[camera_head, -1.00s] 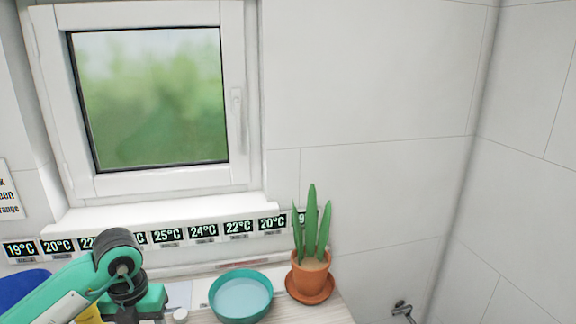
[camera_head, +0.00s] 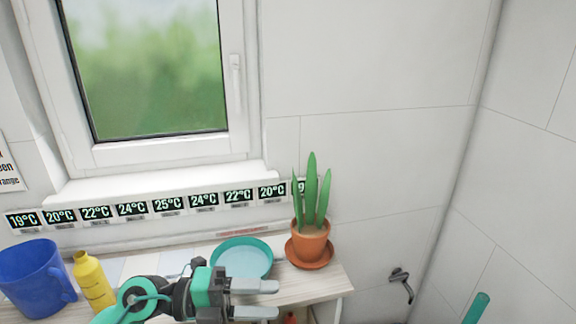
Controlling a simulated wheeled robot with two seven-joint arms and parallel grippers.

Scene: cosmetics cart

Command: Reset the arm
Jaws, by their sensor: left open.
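My left arm comes in from the bottom left. Its gripper (camera_head: 277,300) is in front of the wooden shelf top (camera_head: 315,281), with its two grey fingers pointing right and a gap between them. It is open and nothing shows between the fingers. My right gripper is not in view.
On the shelf top stand a blue mug (camera_head: 33,277), a yellow bottle (camera_head: 92,280), a teal bowl (camera_head: 243,258) close behind the gripper, and a potted plant (camera_head: 310,240). A window (camera_head: 150,70) and temperature labels (camera_head: 168,205) are behind. A metal tap-like fitting (camera_head: 401,280) is on the right wall.

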